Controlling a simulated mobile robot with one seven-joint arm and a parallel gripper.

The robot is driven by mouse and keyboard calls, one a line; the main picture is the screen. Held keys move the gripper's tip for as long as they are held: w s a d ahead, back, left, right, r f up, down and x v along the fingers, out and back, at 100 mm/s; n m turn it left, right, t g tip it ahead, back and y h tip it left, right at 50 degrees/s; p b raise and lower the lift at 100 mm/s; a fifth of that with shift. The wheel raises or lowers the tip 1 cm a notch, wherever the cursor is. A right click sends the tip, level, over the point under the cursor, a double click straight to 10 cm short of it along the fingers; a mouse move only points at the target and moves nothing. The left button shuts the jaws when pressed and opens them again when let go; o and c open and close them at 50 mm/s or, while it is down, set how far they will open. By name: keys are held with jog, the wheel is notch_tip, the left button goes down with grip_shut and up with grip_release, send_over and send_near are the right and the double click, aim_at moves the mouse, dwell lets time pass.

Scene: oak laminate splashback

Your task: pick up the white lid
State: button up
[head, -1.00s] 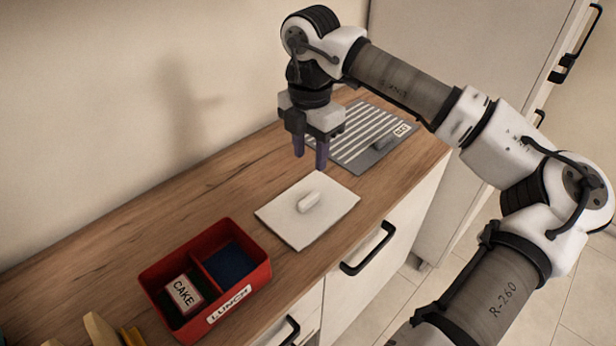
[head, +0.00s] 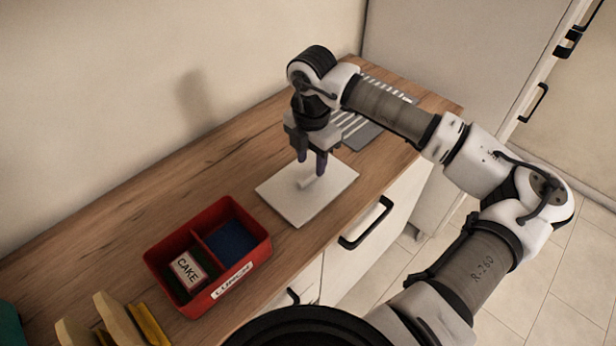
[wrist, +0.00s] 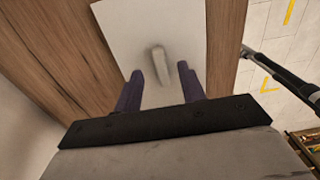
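The white lid (head: 292,205) lies flat on the wooden counter, a square plate with a small raised handle (head: 307,182) in its middle. In the wrist view the lid (wrist: 125,30) fills the upper middle, and its handle (wrist: 160,66) shows just beyond and between the fingertips. My gripper (head: 312,164) is above the lid, pointing down, with its two purple fingers apart on either side of the handle's line. Whether the fingertips reach down beside the handle is unclear.
A red lunch box (head: 262,251) with a CAKE packet (head: 187,270) and a blue compartment stands left of the lid. Wooden pieces (head: 120,322) are at the lower left. A wall bounds the counter's back.

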aim_at(312, 172)
jog(key=shift+w+d+f+p, duration=0.15)
jog(key=shift+f+p, duration=0.2)
jog(key=shift+f, duration=1.35)
grip_shut()
jog(key=shift+r, duration=0.1)
